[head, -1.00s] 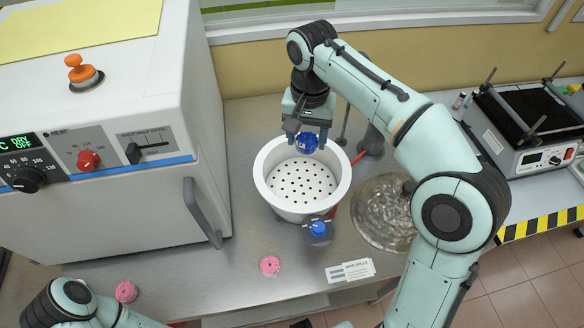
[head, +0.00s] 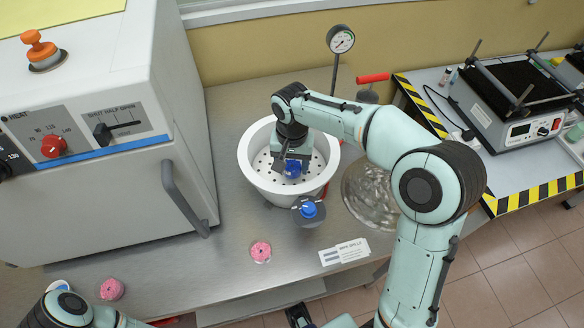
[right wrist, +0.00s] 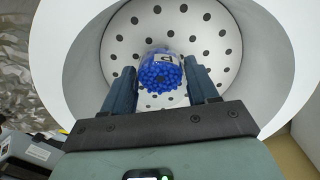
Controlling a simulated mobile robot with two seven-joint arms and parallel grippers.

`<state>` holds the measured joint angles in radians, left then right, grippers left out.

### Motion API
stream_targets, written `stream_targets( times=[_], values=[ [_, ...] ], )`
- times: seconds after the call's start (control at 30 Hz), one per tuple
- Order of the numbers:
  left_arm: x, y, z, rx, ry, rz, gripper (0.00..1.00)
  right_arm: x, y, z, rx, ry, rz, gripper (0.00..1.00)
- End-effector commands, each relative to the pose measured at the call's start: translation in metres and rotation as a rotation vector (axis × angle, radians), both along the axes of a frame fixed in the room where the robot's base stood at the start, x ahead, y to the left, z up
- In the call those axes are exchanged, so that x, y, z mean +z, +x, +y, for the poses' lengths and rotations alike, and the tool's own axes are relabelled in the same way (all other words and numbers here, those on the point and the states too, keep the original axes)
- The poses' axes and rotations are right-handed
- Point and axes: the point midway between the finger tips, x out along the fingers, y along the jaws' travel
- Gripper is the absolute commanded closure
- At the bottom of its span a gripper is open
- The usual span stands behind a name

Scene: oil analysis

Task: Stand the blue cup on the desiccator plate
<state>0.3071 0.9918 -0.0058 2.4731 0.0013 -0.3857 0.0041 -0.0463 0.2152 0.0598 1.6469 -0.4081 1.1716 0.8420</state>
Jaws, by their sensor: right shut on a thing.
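The blue cup (head: 292,169) is between the fingers of my right gripper (head: 290,168), inside the white desiccator bowl. In the right wrist view the cup (right wrist: 160,72), with a pale label and blue beads in it, sits between the two fingertips of the gripper (right wrist: 163,82). The perforated white desiccator plate (head: 262,162) lies below it; it also shows in the right wrist view (right wrist: 120,45). I cannot tell whether the cup touches the plate. My left gripper is out of view; only part of that arm shows at the lower left.
The desiccator's white rim (head: 247,165) surrounds the gripper. A blue-topped valve (head: 308,210) juts from its front. A glass lid (head: 370,190) lies to the right. Pink items (head: 260,252) and paper cards (head: 345,252) lie in front. An oven (head: 95,150) stands left.

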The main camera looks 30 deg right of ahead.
Motion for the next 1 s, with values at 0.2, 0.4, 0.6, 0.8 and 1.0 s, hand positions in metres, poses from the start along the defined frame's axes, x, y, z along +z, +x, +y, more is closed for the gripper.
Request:
stream_targets(
  times=[0.2, 0.4, 0.6, 0.8, 1.0],
  values=[
    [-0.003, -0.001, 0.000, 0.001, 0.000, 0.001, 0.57, -0.019, 0.000, 0.000, -0.001, 0.001, -0.001, 0.72],
    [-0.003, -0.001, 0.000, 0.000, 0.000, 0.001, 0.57, -0.018, 0.000, 0.000, -0.001, 0.001, -0.001, 0.72],
    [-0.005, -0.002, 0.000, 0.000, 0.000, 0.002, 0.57, -0.022, 0.000, 0.000, -0.001, 0.000, 0.000, 0.25],
    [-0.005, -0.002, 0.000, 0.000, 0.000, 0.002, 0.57, -0.022, 0.000, 0.000, -0.001, 0.000, 0.000, 0.16],
    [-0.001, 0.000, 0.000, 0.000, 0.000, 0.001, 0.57, -0.016, 0.000, 0.000, -0.001, 0.001, -0.001, 0.16]
  ],
)
